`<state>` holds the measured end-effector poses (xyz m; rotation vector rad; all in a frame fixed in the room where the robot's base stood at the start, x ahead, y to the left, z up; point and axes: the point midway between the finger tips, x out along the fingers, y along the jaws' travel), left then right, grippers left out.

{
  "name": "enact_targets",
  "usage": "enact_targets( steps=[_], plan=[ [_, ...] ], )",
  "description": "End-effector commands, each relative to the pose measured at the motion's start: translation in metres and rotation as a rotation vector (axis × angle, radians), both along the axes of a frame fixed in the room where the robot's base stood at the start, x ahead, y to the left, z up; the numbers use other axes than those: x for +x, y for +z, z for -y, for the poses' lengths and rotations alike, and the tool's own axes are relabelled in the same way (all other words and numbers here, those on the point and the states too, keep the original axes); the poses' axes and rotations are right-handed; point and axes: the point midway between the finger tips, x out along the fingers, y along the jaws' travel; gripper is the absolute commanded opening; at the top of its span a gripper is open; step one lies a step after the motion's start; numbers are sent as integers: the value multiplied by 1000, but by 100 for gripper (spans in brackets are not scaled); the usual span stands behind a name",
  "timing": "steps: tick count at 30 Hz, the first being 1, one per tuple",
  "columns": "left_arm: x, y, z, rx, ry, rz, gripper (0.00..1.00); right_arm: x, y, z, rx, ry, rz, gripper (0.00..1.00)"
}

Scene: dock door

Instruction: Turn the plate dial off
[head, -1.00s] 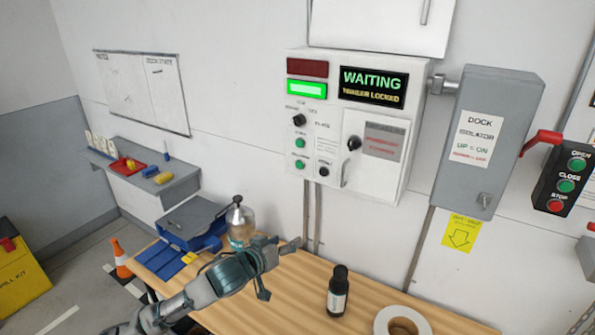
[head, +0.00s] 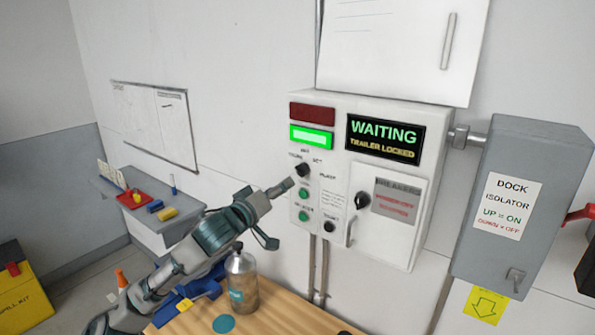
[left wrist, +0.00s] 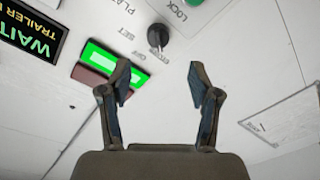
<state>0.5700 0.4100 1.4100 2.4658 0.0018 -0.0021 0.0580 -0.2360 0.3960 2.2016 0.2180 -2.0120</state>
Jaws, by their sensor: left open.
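The dial I take for the plate dial is a black knob (head: 303,170) at the upper left of the white control box (head: 339,184), below the green light. It also shows in the left wrist view as a black knob (left wrist: 158,35) with SET, OFF and other labels around it. Its exact setting is too small to tell. My left gripper (head: 277,214) is open and empty, just left of and below the dial in the head view. In the left wrist view its fingertips (left wrist: 158,70) are apart, with the knob beyond them. My right gripper is not in view.
Green buttons (head: 303,205) sit below the dial. The grey dock isolator (head: 514,205) stands right. A bottle (head: 241,280) stands on the wooden bench (head: 200,322) under my left arm.

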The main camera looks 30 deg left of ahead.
Motion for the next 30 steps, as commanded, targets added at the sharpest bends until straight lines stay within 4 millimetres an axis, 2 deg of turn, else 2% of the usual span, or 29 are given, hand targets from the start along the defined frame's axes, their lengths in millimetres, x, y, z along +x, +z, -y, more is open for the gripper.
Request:
enact_targets(
  steps=[1,5,12,18,26,30],
  plan=[
    [12,4,1,-3,-1,1,63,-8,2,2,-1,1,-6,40],
    [42,4,1,-1,-1,2,63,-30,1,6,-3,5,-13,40],
    [84,2,-1,-1,1,1,63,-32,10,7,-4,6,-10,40],
    [97,0,-1,1,1,1,63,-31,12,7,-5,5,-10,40],
    [97,0,-1,1,1,2,63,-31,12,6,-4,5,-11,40],
    [98,0,-1,1,1,1,28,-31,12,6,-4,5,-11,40]
  ],
)
